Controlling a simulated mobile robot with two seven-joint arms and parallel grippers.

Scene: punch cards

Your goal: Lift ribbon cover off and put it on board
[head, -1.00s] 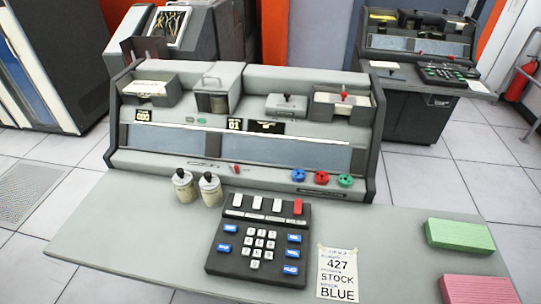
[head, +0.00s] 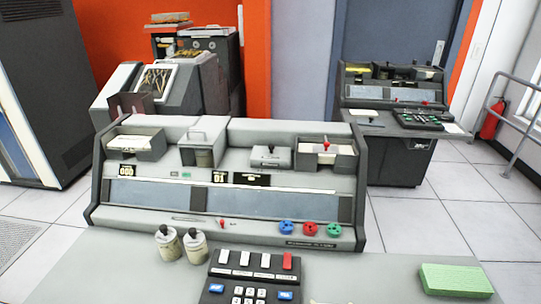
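The grey keypunch machine (head: 225,240) stands at the back of the pale desk (head: 75,270). On its top sit a grey box-like cover with a handle (head: 202,145) and, right of it, a small low grey cover with a dark knob (head: 271,157). I cannot tell for sure which one is the ribbon cover. Both sit on the machine. No separate board can be made out; the desk top shows in front of the machine. Neither of my grippers is in view.
Two small bottles (head: 182,245), a dark keypad (head: 252,281) and a green card stack (head: 456,280) stand on the desk. Card trays (head: 135,146) (head: 328,156) flank the covers. The desk right of the keypad is mostly clear. A second machine (head: 400,115) stands behind.

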